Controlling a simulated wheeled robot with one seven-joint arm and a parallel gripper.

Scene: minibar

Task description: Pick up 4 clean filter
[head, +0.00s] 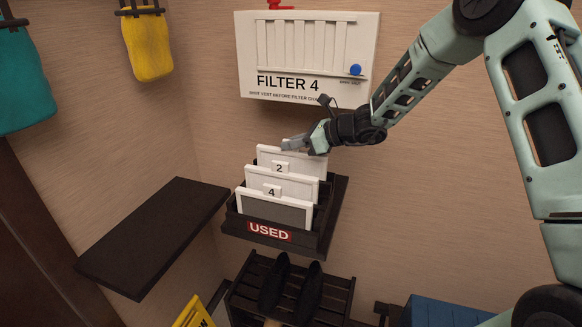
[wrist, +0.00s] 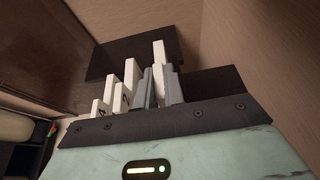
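Several white-framed filters stand upright in a dark rack (head: 322,235) labelled USED in the head view. The front filter (head: 275,210) has a grey face and a tab marked 4. The filter behind it (head: 300,187) has a tab marked 2. My gripper (head: 293,145) is at the top edge of the rearmost filter (head: 308,162), whose number I cannot read. In the wrist view my gripper's grey fingers (wrist: 160,86) are close together, with a white upright piece (wrist: 159,54) between them. I cannot tell whether they grip it. No filter is visibly identified as clean.
A white wall unit (head: 310,90) marked FILTER 4 hangs above the rack. An empty dark shelf (head: 152,235) juts out at left. A slatted rack with dark shoes (head: 290,290) is below. A yellow bag (head: 147,45) and teal bag (head: 18,80) hang at upper left.

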